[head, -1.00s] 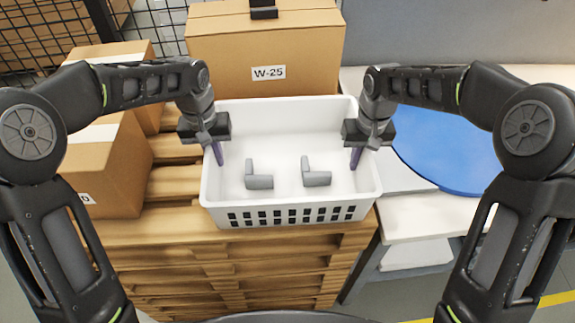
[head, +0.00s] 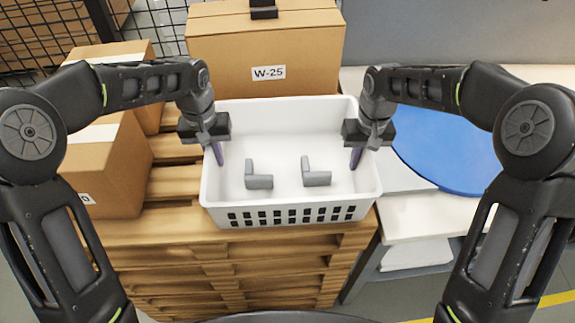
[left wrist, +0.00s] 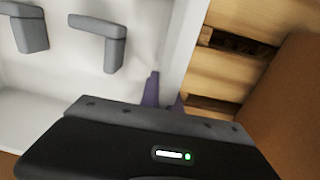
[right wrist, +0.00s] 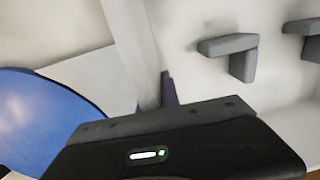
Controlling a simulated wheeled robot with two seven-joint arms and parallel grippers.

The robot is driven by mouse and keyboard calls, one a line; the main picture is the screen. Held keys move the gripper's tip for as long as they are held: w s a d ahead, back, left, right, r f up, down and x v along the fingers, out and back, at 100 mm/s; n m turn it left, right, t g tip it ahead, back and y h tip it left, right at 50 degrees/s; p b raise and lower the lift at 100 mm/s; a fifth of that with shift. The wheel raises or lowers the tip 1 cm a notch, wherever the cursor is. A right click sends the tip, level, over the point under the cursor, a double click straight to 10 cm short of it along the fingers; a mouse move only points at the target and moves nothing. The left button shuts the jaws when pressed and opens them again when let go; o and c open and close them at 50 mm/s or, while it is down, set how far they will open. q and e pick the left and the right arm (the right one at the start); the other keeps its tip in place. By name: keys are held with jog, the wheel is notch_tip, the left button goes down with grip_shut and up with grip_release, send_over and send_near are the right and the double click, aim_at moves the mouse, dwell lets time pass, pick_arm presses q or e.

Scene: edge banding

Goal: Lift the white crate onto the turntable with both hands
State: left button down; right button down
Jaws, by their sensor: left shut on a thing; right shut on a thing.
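The white crate (head: 290,187) sits upright on the wooden pallet stack (head: 250,262), with two grey L-shaped parts (head: 259,181) (head: 316,178) inside on its floor. My left gripper (head: 217,153) is shut on the crate's left wall; in the left wrist view its purple fingers (left wrist: 163,92) straddle that wall. My right gripper (head: 356,157) is shut on the right wall; a purple finger (right wrist: 168,88) shows inside the crate in the right wrist view. The blue round turntable (head: 445,155) is right of the crate, partly hidden by my right arm.
A cardboard box labelled W-25 (head: 265,50) stands right behind the crate. More cardboard boxes (head: 108,165) stand on the left of the pallet. A white table (head: 425,218) carries the turntable, and its edge is close to the pallet's right side.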

pick_arm(q)
jog(key=shift+r, duration=0.1)
pick_arm(e)
jog(key=shift+r, duration=0.1)
